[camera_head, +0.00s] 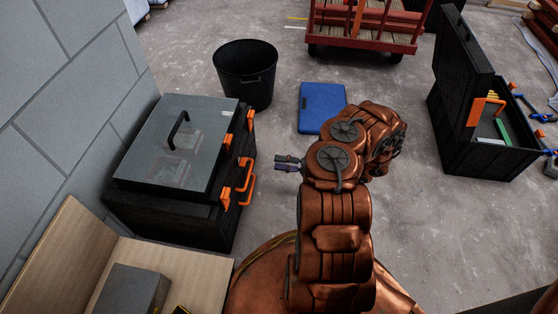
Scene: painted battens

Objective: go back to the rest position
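My copper-coloured arm rises from the bottom middle of the view and folds back over itself. My gripper (289,164) sticks out to the left from behind the arm's joint, small and dark, above the bare concrete floor. It points toward the closed black toolbox and is apart from it. I see nothing held in it, but the fingers are too small to tell whether they are open or shut. Part of the wrist is hidden by the arm.
A closed black toolbox (150,203) stands left by a grey block wall (60,90). Behind are a black bucket (245,75), blue case (321,107) and red cart (365,28). An open toolbox (480,150) stands right. Wooden boards (165,270) bear a grey block (132,290).

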